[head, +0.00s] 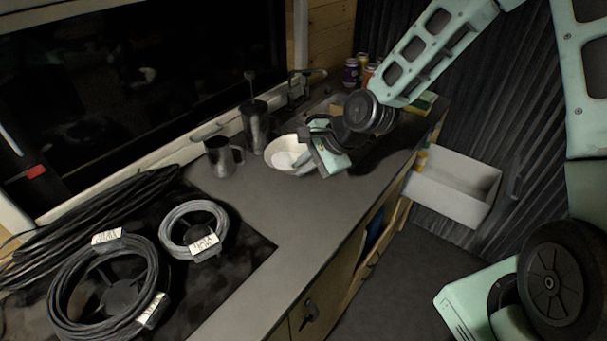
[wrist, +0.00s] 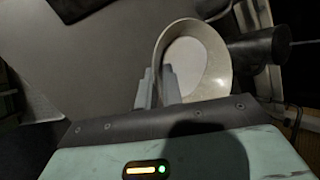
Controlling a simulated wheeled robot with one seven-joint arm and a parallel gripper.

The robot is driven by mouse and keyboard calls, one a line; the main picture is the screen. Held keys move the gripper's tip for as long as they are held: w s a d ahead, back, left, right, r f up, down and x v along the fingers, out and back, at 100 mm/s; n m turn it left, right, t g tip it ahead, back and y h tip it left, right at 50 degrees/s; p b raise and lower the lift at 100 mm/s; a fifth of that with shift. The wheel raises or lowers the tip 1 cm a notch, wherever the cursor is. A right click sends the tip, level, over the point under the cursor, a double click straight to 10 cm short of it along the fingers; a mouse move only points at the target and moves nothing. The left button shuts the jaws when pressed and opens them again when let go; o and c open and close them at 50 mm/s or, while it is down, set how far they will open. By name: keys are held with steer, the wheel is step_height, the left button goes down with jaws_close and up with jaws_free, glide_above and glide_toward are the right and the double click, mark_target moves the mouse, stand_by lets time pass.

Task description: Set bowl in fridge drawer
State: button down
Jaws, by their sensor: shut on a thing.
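A cream bowl (head: 283,154) is at the counter's middle, near the window side. My gripper (head: 304,160) is at the bowl's right rim. In the wrist view the two fingers (wrist: 158,88) are shut on the near-left rim of the bowl (wrist: 218,62), with one finger inside and one outside. I cannot tell whether the bowl touches the counter.
A metal pitcher (head: 222,158) and a dark French press (head: 254,127) stand left of the bowl. Cans (head: 352,73) stand at the back. Coiled cables (head: 105,285) lie on the near-left counter. The counter (head: 265,205) in front of the bowl is clear.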

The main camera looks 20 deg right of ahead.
steer(key=shift+r, duration=0.95)
stand_by(2.4)
